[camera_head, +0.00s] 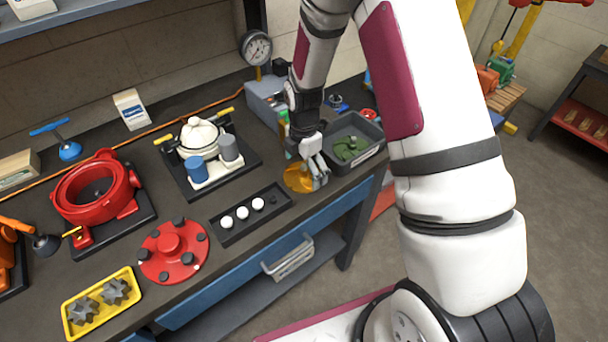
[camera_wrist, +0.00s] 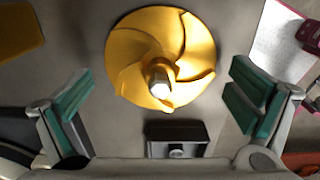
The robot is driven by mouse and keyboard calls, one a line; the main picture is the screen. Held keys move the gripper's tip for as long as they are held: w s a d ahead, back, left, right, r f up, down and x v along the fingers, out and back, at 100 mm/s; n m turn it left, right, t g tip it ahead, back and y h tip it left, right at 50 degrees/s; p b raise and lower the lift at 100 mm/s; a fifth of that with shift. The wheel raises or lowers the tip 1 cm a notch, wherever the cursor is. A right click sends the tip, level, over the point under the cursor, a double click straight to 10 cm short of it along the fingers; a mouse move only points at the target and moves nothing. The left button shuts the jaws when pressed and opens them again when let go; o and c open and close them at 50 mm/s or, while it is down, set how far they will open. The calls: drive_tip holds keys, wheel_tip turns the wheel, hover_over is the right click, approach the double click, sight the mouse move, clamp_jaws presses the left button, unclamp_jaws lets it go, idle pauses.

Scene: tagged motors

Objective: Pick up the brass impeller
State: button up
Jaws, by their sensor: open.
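The brass impeller (camera_wrist: 135,48) is a golden disc with curved vanes and a pale metal hub. It lies on the dark workbench, and in the head view (camera_head: 296,178) it is partly hidden by my gripper (camera_head: 314,178). In the wrist view my gripper (camera_wrist: 160,105) is open, with one green-padded finger on each side below the impeller. The impeller lies ahead of the fingers and between their lines. The fingers do not appear to touch it.
A grey bin (camera_head: 372,158) with green parts stands just right of the impeller. A black tray (camera_head: 226,233) with white pieces lies to its left. A pump on a black base (camera_head: 248,172) and a grey box (camera_head: 262,98) stand behind. The bench's front edge is close.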

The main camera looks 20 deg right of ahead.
drive_tip(key=shift+c, duration=0.2)
drive_tip(key=shift+s, duration=0.1)
drive_tip(key=c, duration=2.3)
drive_tip(key=shift+f, duration=0.1)
clamp_jaws()
